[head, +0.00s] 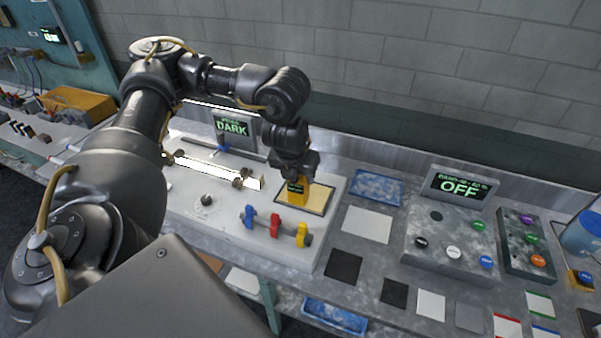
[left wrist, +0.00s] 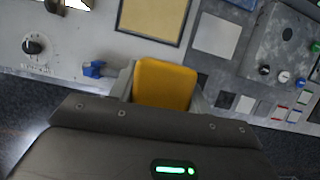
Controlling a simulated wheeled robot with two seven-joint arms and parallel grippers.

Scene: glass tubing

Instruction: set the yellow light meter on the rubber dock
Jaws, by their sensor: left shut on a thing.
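The yellow light meter (head: 298,191) is a small yellow block with a dark face and green display, upright in my left gripper (head: 297,176). In the left wrist view the meter (left wrist: 165,84) sits between the two fingers, which are shut on it. In the head view it overlaps a tan pad with a dark rim (head: 318,201) on the white bench unit. In the left wrist view this pad (left wrist: 152,18) lies beyond the meter, apart in the picture. I cannot tell whether this pad or a black square (head: 343,266) is the rubber dock. My right gripper is out of view.
Red, blue and yellow clips (head: 275,226) stand in front of the pad. A lit tube (head: 215,170) and a DARK display (head: 233,127) are left. A blue tray (head: 377,187), a pale square (head: 367,224) and an OFF control box (head: 450,235) are right.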

